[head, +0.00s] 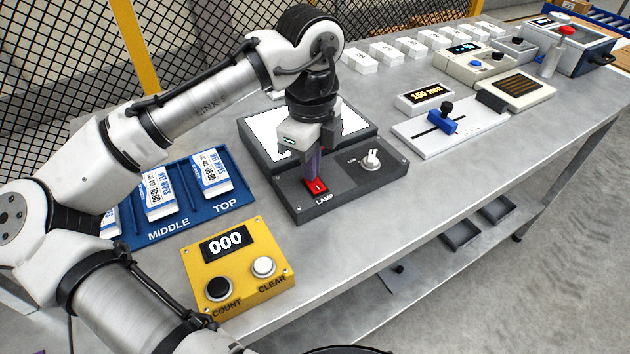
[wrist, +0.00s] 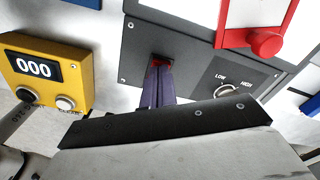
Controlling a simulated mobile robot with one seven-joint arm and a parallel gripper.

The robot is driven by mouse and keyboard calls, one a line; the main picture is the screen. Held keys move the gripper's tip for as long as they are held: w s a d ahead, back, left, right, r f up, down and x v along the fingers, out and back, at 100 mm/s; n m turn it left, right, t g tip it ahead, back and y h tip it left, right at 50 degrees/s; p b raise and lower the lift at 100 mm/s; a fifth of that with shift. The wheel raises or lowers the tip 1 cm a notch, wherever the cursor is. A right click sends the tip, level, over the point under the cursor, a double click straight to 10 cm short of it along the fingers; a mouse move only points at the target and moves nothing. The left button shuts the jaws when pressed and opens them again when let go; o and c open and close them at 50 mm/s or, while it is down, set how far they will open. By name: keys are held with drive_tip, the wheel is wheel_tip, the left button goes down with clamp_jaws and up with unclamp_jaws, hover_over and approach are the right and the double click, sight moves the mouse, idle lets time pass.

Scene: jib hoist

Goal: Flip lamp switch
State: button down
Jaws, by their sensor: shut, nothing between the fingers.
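The lamp switch (head: 317,187) is a small red rocker on the dark grey control box (head: 345,187), beside the printed word LAMP. My gripper (head: 313,178) points down at it with its purple fingers shut and empty. The fingertips are at the switch and hide part of it; I cannot tell whether they touch it. In the wrist view only a little red of the switch (wrist: 160,61) shows beyond the fingertips (wrist: 158,72). The white panel (head: 352,120) behind the box looks bright, partly hidden by my gripper.
A white LOW/HIGH knob (head: 371,160) sits right of the switch. A yellow counter box (head: 237,268) stands in front on the left, near a blue tray (head: 190,212) of wipes packs. A slider unit (head: 452,125) stands to the right. Bare table lies along the front edge.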

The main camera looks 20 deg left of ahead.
drive_tip(key=shift+f, duration=0.35)
wheel_tip(320, 180, up, 7)
drive_tip(key=p, duration=0.7)
drive_tip(key=shift+r, duration=0.1)
idle(0.7)
